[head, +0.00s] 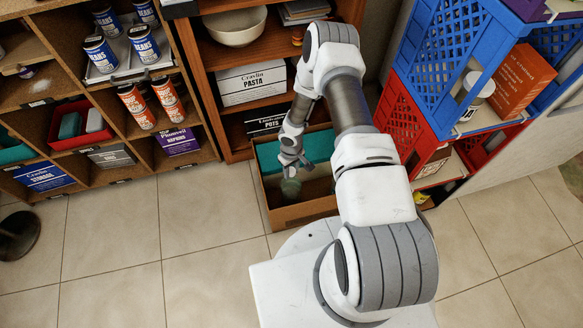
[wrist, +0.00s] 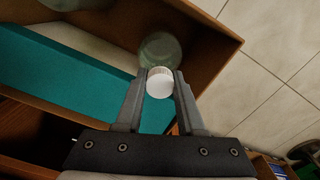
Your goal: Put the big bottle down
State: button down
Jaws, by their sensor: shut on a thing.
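The big bottle (wrist: 160,47) is greenish see-through with a white cap (wrist: 160,83). In the wrist view my gripper (wrist: 160,76) has its two fingers on either side of the cap, shut on it. In the head view the bottle (head: 291,188) hangs below my gripper (head: 290,170), within the outline of an open brown box (head: 303,213) on the floor. The bottle looks upright. I cannot tell whether its base touches the box bottom.
A teal box (wrist: 75,85) lies in the brown box, beside the bottle. A wooden shelf with a pasta box (head: 252,83) stands behind. Blue crates (head: 428,62) and red crates (head: 402,122) are stacked at right. The tiled floor in front is mostly clear.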

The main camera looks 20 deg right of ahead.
jog(key=shift+w+f, duration=0.1)
jog(key=shift+f, duration=0.35)
jog(key=c, duration=0.5)
grip_release()
